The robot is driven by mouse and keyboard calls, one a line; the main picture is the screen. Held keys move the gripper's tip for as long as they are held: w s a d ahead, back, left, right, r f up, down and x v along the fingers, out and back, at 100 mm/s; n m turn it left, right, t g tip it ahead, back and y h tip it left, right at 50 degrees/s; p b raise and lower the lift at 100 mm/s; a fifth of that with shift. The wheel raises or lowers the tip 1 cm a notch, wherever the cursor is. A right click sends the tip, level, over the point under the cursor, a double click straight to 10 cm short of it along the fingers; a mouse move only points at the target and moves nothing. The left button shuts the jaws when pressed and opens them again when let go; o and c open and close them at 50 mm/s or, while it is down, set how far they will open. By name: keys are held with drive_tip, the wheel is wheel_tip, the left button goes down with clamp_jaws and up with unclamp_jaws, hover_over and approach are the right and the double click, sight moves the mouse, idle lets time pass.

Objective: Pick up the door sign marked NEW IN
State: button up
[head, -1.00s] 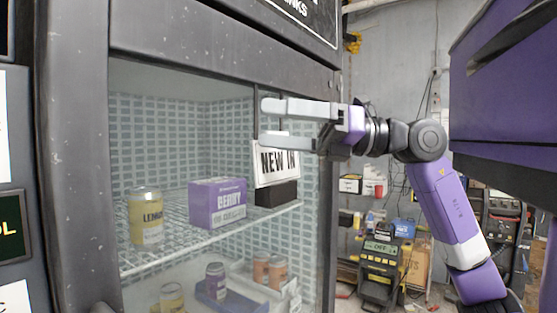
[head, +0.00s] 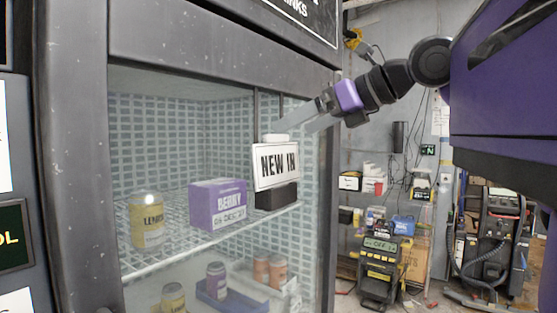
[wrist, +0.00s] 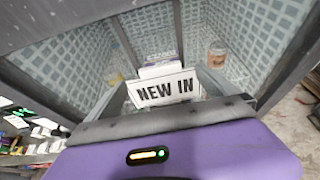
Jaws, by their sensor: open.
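The NEW IN sign (head: 276,165) is a white plate with black letters and a black rim. It stands upright, slightly tilted, at the right end of the cooler's upper shelf, with a black block (head: 276,196) below it. It also shows in the wrist view (wrist: 165,90), facing the camera. My gripper (head: 297,125) is open and empty, just above and to the right of the sign's top edge, pointing down and left towards it. Its fingers look apart from the sign, though the depth gap is hard to judge.
More cans and a blue tray (head: 220,292) are below. The cooler's dark frame (head: 325,200) borders the right side. The floor at right holds workshop equipment.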

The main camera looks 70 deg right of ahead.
sight(276, 162)
drive_tip(key=p+x, duration=0.1)
drive_tip(key=x, duration=0.3)
drive_tip(key=shift+w+r, duration=0.1)
drive_tip(key=shift+w, duration=0.05)
drive_tip(key=shift+c, duration=0.2)
drive_tip(key=c, duration=1.8)
drive_tip(key=shift+c, duration=0.8)
drive_tip(key=shift+r+p, duration=0.1)
drive_tip(key=shift+p, duration=0.2)
